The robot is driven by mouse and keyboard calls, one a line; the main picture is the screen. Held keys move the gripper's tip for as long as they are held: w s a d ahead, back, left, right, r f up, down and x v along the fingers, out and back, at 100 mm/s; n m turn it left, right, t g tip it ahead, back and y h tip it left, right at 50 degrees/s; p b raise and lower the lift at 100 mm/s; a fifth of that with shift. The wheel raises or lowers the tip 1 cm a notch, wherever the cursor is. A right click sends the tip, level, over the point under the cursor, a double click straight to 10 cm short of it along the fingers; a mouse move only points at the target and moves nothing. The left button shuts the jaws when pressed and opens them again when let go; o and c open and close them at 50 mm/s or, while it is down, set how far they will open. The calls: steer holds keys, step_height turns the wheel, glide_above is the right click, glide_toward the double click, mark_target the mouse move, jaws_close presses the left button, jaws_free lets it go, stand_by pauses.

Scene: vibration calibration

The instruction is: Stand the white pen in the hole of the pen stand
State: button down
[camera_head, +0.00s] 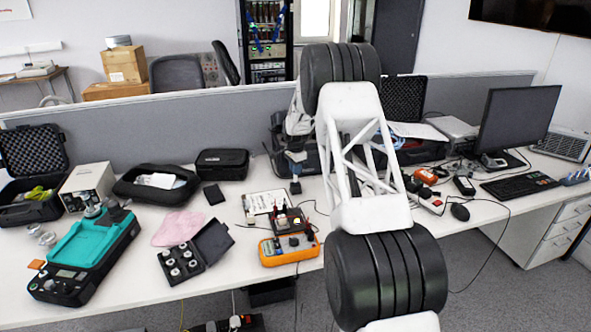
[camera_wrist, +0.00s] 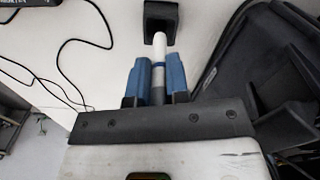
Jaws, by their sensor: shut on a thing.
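My gripper (camera_wrist: 158,72) has two blue fingers shut on the white pen (camera_wrist: 158,52), one on each side of it. The black pen stand (camera_wrist: 161,12) is straight beyond the fingertips in the wrist view. The pen's far end meets the stand's opening there; how deep it sits I cannot tell. In the head view, my gripper (camera_head: 296,162) is just above the small black stand (camera_head: 295,187) on the white table. The pen is not clear in that view.
An open black case (camera_wrist: 275,65) lies close to the right of my gripper in the wrist view. An orange multimeter (camera_head: 289,247) and a white sheet (camera_head: 264,201) are in front of the stand. A grey partition (camera_head: 180,135) runs behind the table.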

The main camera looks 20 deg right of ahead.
mark_target(296, 181)
steer(key=shift+f, duration=2.1)
stand_by(1.8)
steer(key=c, duration=0.6)
jaws_free()
steer(key=shift+r, duration=0.15)
steer(key=shift+r, duration=3.9)
steer(key=shift+r, duration=0.1)
